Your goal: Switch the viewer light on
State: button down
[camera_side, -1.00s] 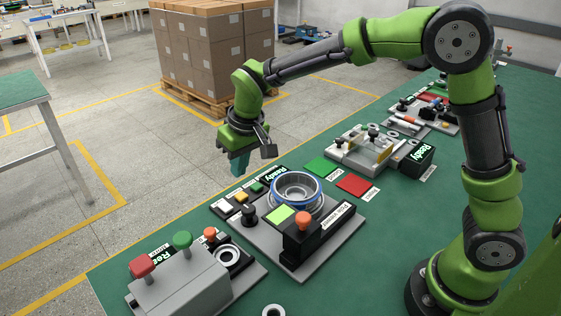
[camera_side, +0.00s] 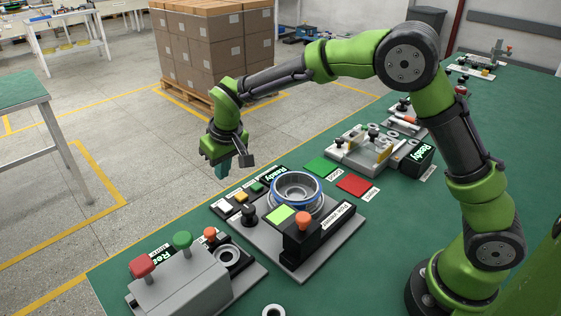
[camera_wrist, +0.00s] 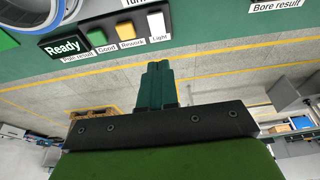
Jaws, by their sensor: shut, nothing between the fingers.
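The viewer's button panel lies on the green table behind the blue-ringed hub (camera_side: 297,190). In the wrist view it carries a green Good button (camera_wrist: 97,38), a yellow Rework button (camera_wrist: 125,30) and a white Light button (camera_wrist: 155,23). In the side view the white Light button (camera_side: 226,207) is the leftmost of the row. My gripper (camera_side: 222,171) is shut and empty. It hangs above and behind the panel, near the table's far edge, apart from the buttons. In the wrist view the shut fingers (camera_wrist: 157,70) point toward the panel, just below the Light button.
A black knob (camera_side: 249,215) and an orange-topped block (camera_side: 303,222) stand on the same grey base. A grey box with red and green knobs (camera_side: 180,280) is at front left. Green and red pads (camera_side: 355,185) lie to the right. Open floor lies beyond the table edge.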

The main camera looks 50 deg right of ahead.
aim_at(226, 207)
jog(key=x, duration=0.6)
jog(key=s+x, duration=0.1)
jog(key=x, duration=0.2)
jog(key=shift+f, duration=0.5)
jog(key=shift+f, duration=0.2)
jog(key=shift+s, duration=0.85)
